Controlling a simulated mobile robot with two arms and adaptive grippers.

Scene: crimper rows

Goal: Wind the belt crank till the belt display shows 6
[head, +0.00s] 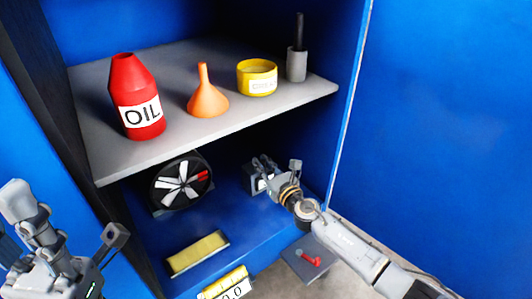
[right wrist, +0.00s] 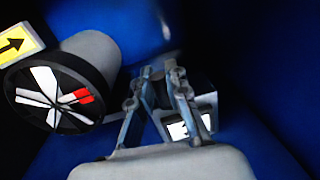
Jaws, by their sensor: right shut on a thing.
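In the head view my right gripper (head: 273,164) reaches into the cabinet's lower space at a small dark box with a pale face (head: 262,184). It is shut, apparently on the belt crank at that box; fingers and shadow hide the crank. My left gripper (head: 72,220) is open and empty at the lower left, outside the cabinet.
A spoked wheel (head: 180,182) with one red spoke stands left of the box. A yellow block (head: 198,252) lies in front. A yellow-framed scale (head: 228,285) and a red handle (head: 310,259) are lower. The grey shelf (head: 180,75) overhead holds an oil bottle, funnel, tin and holder.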

